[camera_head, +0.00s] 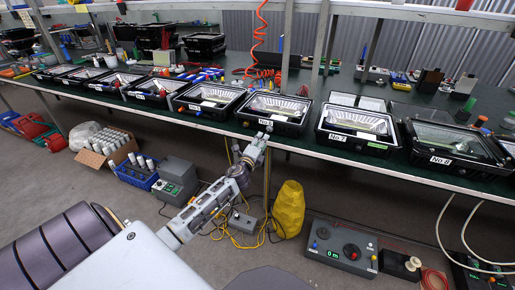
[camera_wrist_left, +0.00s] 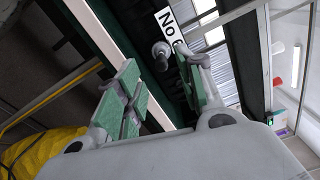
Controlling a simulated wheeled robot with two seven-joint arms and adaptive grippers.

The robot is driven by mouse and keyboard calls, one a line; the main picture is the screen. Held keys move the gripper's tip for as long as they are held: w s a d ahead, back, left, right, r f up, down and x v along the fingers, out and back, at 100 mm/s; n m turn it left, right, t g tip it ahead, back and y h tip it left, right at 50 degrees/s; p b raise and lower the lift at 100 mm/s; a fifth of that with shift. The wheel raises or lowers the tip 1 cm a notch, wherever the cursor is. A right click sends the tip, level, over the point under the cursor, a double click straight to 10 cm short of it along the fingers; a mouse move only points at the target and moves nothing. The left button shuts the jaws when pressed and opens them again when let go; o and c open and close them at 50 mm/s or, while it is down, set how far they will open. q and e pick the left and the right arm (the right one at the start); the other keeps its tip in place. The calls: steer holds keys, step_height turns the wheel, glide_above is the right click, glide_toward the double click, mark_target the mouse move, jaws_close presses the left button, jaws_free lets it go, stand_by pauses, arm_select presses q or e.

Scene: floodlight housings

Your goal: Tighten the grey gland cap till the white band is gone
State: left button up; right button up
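My left gripper (camera_head: 260,140) is at the table's front edge, just below the housing labelled No 6 (camera_head: 272,108) in the head view. In the left wrist view the left gripper (camera_wrist_left: 160,72) is open, its green-padded fingers apart with nothing between the pads. A small grey rounded part, which looks like the gland cap (camera_wrist_left: 160,49), shows just beyond the fingertips, beside the No label (camera_wrist_left: 169,24). The gripper appears apart from it. I cannot make out a white band on it. My right gripper is in neither view.
A row of black floodlight housings, including No 7 (camera_head: 358,127) and No 8 (camera_head: 448,150), lines the green table (camera_head: 225,139). A yellow bag (camera_head: 289,209), grey control boxes (camera_head: 340,247) and cables lie on the floor below. An orange coiled hose (camera_head: 259,40) hangs behind.

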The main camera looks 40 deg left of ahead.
arm_select(q)
steer(key=shift+v, duration=1.9)
